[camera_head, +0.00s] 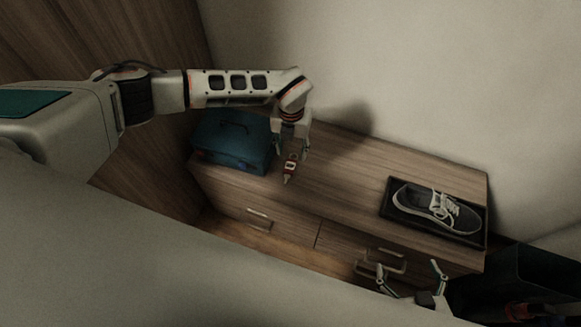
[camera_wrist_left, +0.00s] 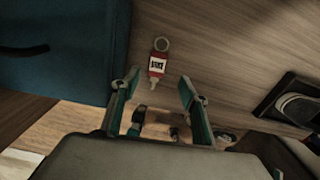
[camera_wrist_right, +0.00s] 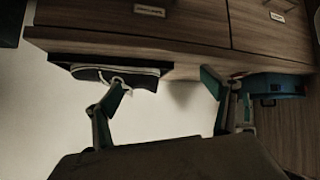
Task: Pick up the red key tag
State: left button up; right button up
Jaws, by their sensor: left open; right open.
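The red key tag (camera_head: 290,166) lies on the wooden cabinet top, just right of the blue case. It has a white label and a metal ring. In the left wrist view the tag (camera_wrist_left: 157,64) lies just beyond my left fingertips, roughly centred between them. My left gripper (camera_head: 291,149) is open and empty above the tag, its fingers pointing down; its fingers also show in the left wrist view (camera_wrist_left: 159,84). My right gripper (camera_head: 409,268) is open and empty in front of the cabinet's drawers, low at the right; its fingers also show in the right wrist view (camera_wrist_right: 166,82).
The blue case (camera_head: 233,142) stands close to the left of the tag. A dark tray (camera_head: 393,211) holding a black shoe (camera_head: 437,207) is at the right of the cabinet top (camera_head: 345,180). The top between tag and tray is clear. A wall rises behind.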

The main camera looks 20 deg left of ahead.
aim_at(290, 165)
pick_arm(q)
jog(key=shift+a+f, duration=0.25)
jog(key=shift+f, duration=0.15)
notch_tip(290, 165, down, 7)
jog(key=b, duration=0.2)
jog(key=shift+s+f+b, duration=0.1)
jog(key=shift+b, duration=0.2)
jog(key=c, duration=1.1)
